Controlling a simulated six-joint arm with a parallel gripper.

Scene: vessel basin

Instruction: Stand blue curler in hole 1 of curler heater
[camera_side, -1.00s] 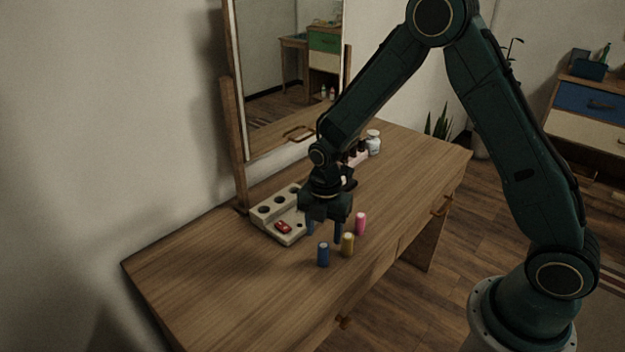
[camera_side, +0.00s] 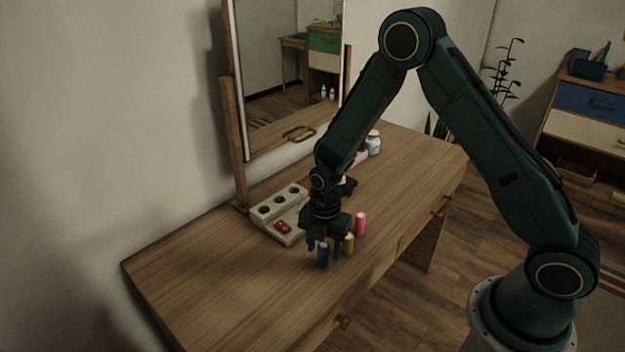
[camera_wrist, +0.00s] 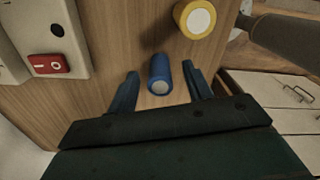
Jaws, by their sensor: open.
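The blue curler (camera_side: 322,255) stands upright on the dressing table, at the front of a small group of curlers. In the wrist view the blue curler (camera_wrist: 159,76) shows its pale round end and lies between my gripper's two fingers. My gripper (camera_side: 325,246) is open and low around it; in the wrist view the gripper (camera_wrist: 162,88) has a gap on each side of the curler. The curler heater (camera_side: 272,215) is a beige block left of my gripper, with dark round holes along its back and a red switch. My gripper hides its right end.
A yellow curler (camera_side: 348,244) and a pink curler (camera_side: 361,223) stand close by on the right. A mirror (camera_side: 290,75) rises behind the heater. A white jar (camera_side: 374,143) stands farther back. The front left tabletop (camera_side: 215,275) is clear.

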